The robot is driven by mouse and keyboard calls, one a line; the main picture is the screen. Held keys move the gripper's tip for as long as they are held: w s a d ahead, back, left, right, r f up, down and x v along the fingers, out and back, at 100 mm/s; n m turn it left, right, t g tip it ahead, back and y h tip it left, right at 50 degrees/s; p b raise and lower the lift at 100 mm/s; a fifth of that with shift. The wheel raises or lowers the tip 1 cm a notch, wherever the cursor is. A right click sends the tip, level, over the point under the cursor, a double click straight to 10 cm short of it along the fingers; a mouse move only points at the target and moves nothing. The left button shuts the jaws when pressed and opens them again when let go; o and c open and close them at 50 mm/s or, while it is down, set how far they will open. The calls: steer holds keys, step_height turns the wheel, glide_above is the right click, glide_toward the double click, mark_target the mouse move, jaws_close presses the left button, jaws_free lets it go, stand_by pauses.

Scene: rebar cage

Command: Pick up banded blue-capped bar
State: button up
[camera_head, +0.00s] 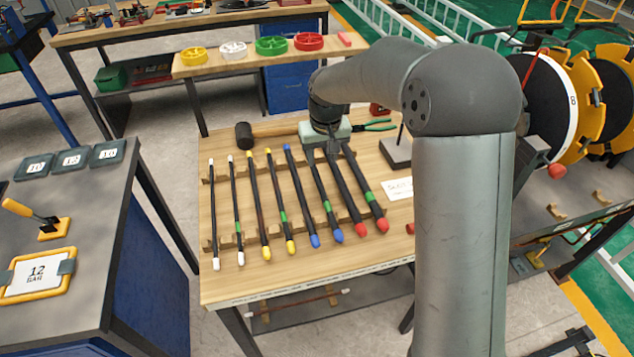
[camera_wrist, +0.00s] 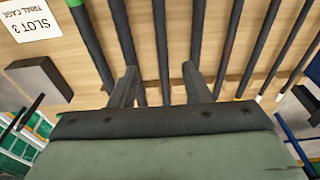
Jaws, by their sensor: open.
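The banded blue-capped bar (camera_head: 321,186) is the right one of two blue-capped bars in the head view. It is a dark bar with a green band and a blue cap at its near end, lying on the wooden rack. My gripper (camera_head: 324,149) is over the far ends of the bars, partly hidden by my arm. In the wrist view my gripper (camera_wrist: 160,70) is open, with one dark bar (camera_wrist: 161,40) between its fingers. By its place in the row this is the banded blue-capped bar; its band and cap are out of that view. Contact cannot be told.
The plain blue-capped bar (camera_head: 300,192) lies to the left and the plain red-capped bar (camera_head: 346,190) close to the right. White- and yellow-capped bars lie further left. A mallet (camera_head: 245,135), green-handled pliers (camera_head: 378,125) and a dark block (camera_head: 396,153) are nearby.

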glide_above(319, 182)
steer(key=f, duration=0.4)
steer(key=shift+s+d+f+p, duration=0.25)
steer(key=shift+s+d+p, duration=0.05)
steer(key=shift+s, duration=0.1)
steer(key=shift+w+a+f+p, duration=0.1)
steer(key=shift+f+p, duration=0.4)
steer(key=shift+f, duration=0.85)
steer(key=shift+w+a+f+p, duration=0.1)
steer(key=shift+f+p, duration=0.35)
steer(key=shift+f, duration=0.85)
jaws_close()
steer(key=shift+w+r, duration=0.1)
steer(key=shift+r, duration=0.05)
